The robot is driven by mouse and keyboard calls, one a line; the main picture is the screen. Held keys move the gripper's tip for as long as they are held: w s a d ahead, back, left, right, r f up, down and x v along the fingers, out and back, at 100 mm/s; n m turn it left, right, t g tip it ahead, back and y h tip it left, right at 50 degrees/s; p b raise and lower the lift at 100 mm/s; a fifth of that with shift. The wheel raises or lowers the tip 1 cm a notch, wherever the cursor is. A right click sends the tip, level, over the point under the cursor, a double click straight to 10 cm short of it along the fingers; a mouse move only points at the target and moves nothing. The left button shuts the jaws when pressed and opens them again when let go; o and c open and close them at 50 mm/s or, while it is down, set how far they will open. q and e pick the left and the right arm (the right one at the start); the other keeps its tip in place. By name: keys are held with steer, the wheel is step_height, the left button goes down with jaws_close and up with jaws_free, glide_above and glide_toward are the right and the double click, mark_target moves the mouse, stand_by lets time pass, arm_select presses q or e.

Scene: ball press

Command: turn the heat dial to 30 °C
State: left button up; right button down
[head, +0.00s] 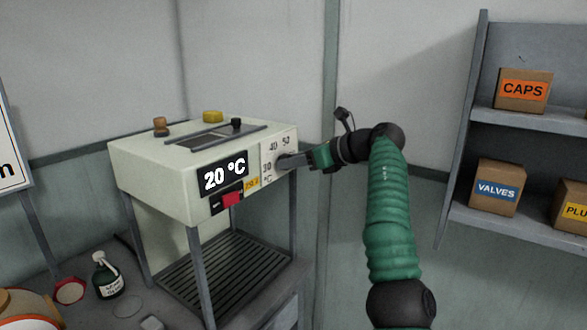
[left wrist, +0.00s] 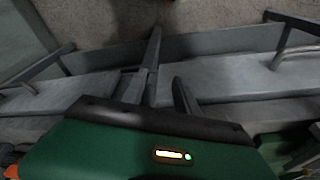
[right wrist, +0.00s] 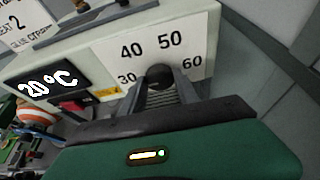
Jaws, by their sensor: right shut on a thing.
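The heat dial (head: 282,162) is a dark knob on the right face of the cream press (head: 150,178). In the right wrist view the round dial (right wrist: 159,75) sits below the printed numbers 30, 40, 50 and 60. The display (head: 224,174) reads 20 °C; it also shows in the right wrist view (right wrist: 52,84). My right gripper (head: 300,160) is shut on the dial, with a finger on each side. The dial's pointer is hidden. My left gripper (left wrist: 165,85) shows only in the left wrist view, its fingers apart and nothing seen between them.
A red switch (head: 232,199) is below the display. A slatted rack (head: 228,272) lies under the press. A dark bottle (head: 108,277) and a red-rimmed hexagonal piece (head: 69,291) stand at lower left. A shelf (head: 525,125) with labelled boxes is on the right.

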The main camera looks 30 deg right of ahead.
steer(key=shift+f, duration=0.15)
stand_by(0.3)
steer(key=c, duration=1.4)
jaws_free()
steer(key=o, duration=0.5)
steer(key=shift+w+d, duration=0.1)
steer(key=v, duration=0.7)
steer(key=shift+s+b, duration=0.2)
steer(key=shift+b, duration=0.2)
steer(key=shift+d, duration=0.1)
